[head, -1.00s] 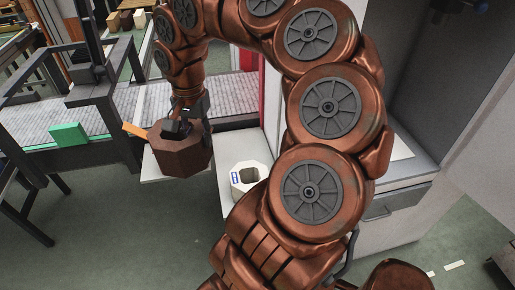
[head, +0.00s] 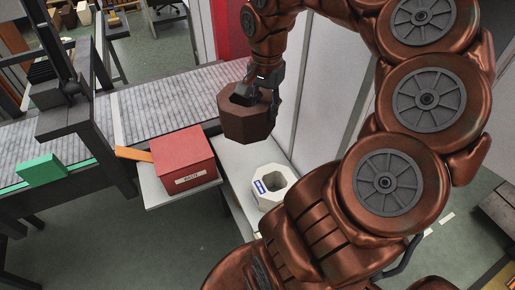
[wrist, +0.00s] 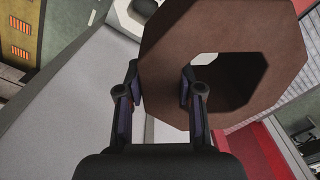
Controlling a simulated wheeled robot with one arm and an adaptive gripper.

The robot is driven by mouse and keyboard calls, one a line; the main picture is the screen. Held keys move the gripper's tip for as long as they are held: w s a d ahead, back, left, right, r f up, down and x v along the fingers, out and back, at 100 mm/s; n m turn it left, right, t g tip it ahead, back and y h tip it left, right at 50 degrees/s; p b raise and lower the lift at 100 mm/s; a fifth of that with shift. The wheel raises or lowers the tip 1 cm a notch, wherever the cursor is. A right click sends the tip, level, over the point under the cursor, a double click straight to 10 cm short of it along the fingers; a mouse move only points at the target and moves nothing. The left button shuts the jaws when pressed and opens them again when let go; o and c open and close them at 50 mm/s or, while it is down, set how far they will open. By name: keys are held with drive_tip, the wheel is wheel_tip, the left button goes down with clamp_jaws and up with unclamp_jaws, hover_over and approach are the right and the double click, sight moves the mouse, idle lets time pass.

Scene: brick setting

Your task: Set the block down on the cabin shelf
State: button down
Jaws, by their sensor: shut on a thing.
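The brown octagonal block (head: 246,124), with a hole through it, hangs in the air in my gripper (head: 258,92). My gripper is shut on one wall of the block. In the wrist view the block (wrist: 245,112) fills the upper middle and right, with its hole facing the camera, and my gripper (wrist: 160,78) has a finger on each side of its near wall. I cannot make out the cabin shelf for certain in these frames.
A white octagonal block (head: 271,189) with a blue label stands on a pale table (head: 238,158). A red box (head: 187,164) with a white label stands to its left. A conveyor (head: 165,107) lies behind, with a green block (head: 41,170) at left. Pale panels (head: 335,85) rise at right.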

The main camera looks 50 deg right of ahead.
drive_tip(key=w+d+f+n+b, duration=0.2)
drive_tip(key=w+d+f+b, duration=0.35)
drive_tip(key=f+b, duration=0.45)
drive_tip(key=w+d+f+n+b, duration=0.1)
drive_tip(key=w+d+f+b, duration=0.45)
drive_tip(key=f+b, duration=0.45)
drive_tip(key=shift+f+p, duration=1.15)
drive_tip(key=shift+f, duration=3.95)
drive_tip(key=c, duration=0.7)
unclamp_jaws()
drive_tip(key=shift+f, duration=0.1)
drive_tip(key=shift+c, duration=0.2)
